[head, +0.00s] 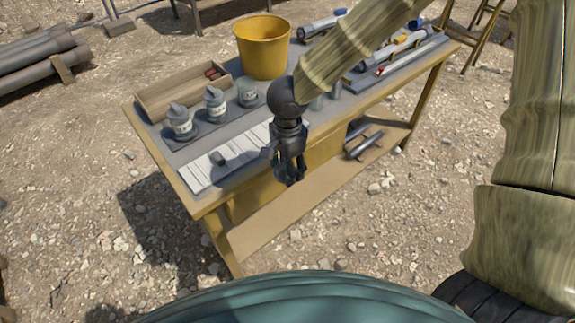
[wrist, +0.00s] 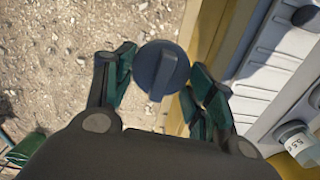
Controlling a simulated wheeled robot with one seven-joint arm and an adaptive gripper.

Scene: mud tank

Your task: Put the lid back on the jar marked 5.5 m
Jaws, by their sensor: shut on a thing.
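My gripper (head: 290,178) hangs just off the front edge of the workbench in the head view. In the wrist view, my gripper (wrist: 160,85) is shut on a round dark grey lid (wrist: 155,72) with a raised ridge across its top. The lid is hard to make out in the head view. A jar with a label reading 5.5 (wrist: 296,138) shows at the lower right of the wrist view, apart from the lid and partly cut off by the frame. I cannot tell for sure which jar this is in the head view.
Jars with knobbed lids (head: 181,124) (head: 214,104) stand near a jar with no knob showing (head: 247,91). A grey piece (head: 218,158) lies on the white slatted board (head: 205,170). A wooden tray (head: 165,100), yellow bucket (head: 263,50) and tubes stand behind.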

